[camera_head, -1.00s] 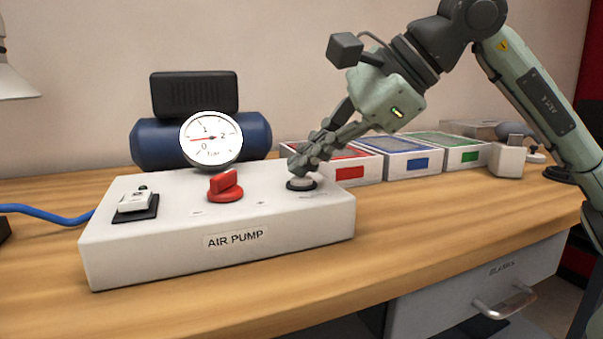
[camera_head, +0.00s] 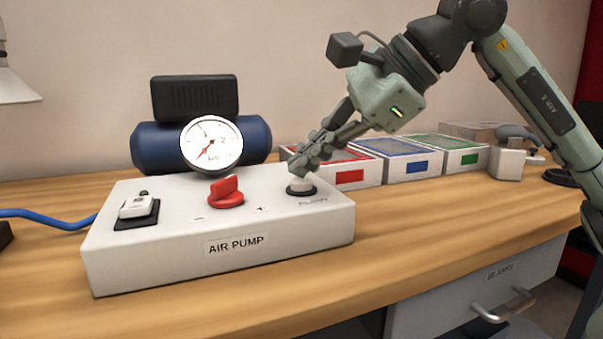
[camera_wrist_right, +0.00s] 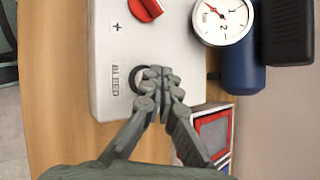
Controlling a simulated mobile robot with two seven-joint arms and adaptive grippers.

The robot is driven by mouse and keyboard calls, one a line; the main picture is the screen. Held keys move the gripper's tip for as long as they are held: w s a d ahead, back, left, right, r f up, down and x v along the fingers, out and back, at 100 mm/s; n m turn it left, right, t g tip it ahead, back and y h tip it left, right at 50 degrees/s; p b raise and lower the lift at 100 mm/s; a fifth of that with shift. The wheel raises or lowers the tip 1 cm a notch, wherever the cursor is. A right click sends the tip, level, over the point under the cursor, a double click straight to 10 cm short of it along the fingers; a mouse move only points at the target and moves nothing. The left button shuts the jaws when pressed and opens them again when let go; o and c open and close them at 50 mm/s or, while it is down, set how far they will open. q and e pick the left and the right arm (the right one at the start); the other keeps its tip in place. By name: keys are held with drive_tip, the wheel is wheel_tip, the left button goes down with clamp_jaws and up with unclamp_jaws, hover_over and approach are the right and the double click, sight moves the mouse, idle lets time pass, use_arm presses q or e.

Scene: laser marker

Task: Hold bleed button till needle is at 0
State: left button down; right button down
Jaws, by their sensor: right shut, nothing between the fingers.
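The bleed button (camera_head: 301,189) is a pale cap in a dark ring at the right end of the white air pump box (camera_head: 150,262). In the right wrist view, the word BLEED (camera_wrist_right: 115,80) is printed beside it. My right gripper (camera_head: 303,166) is shut and empty, its fingertips right at the button. The fingertips partly cover the button, so I cannot tell how far it is pressed. The round gauge (camera_head: 216,133) stands behind the box. Its red needle points down-left, where the 0 mark lies. My left gripper is not in view.
A red knob (camera_head: 226,192) and a white rocker switch (camera_head: 137,206) are on the box. A blue tank (camera_head: 150,143) is behind it. Red, blue and green labelled bins (camera_head: 398,166) stand to the right. The wooden table front (camera_head: 430,220) is clear.

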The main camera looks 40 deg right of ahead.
sight(307, 181)
drive_tip(key=shift+r+p, duration=0.3)
drive_tip(key=shift+r, duration=0.25)
wheel_tip(307, 181, up, 5)
drive_tip(key=p, duration=0.5)
idle(0.4)
